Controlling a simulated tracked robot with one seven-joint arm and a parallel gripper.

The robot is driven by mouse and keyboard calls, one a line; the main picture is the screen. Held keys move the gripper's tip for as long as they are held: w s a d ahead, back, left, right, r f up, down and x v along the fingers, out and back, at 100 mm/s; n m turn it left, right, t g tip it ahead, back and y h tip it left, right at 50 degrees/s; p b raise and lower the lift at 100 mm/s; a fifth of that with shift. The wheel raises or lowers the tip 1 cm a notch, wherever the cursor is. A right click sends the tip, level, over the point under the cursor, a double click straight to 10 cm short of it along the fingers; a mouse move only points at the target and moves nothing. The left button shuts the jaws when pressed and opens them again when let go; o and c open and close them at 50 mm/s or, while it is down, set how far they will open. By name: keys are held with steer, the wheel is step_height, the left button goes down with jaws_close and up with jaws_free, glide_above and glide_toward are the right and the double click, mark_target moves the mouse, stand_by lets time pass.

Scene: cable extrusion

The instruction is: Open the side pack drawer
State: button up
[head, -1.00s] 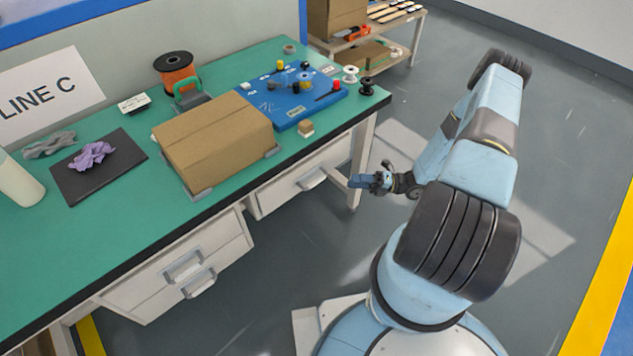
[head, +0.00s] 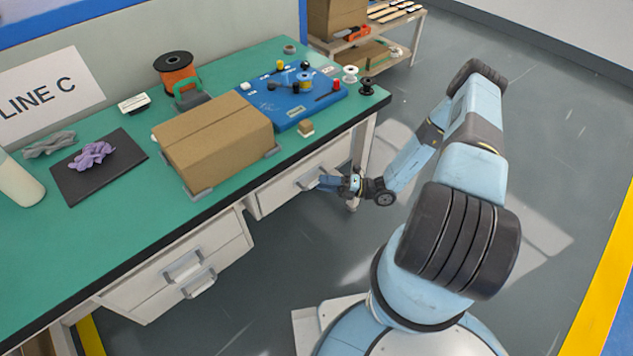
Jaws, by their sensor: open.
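Under the green bench, a pale drawer (head: 275,198) on the right has a grey bar handle (head: 306,181), and its front looks shut. To the left, a pale drawer unit (head: 135,297) has an upper handle (head: 181,264) and a lower handle (head: 200,284). The picture does not label which is the side pack drawer. I cannot tell whether the fingers touch or surround the handle.
The green bench top (head: 100,225) overhangs the drawers. A cardboard box (head: 215,140) sits at its front edge, with a blue board (head: 292,98) behind it. A bench leg (head: 363,150) stands just behind my gripper. The floor (head: 290,250) in front of the drawers is clear.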

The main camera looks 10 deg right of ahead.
mark_target(317, 180)
steer(key=shift+x, duration=1.6)
steer(key=shift+c, duration=0.2)
jaws_close()
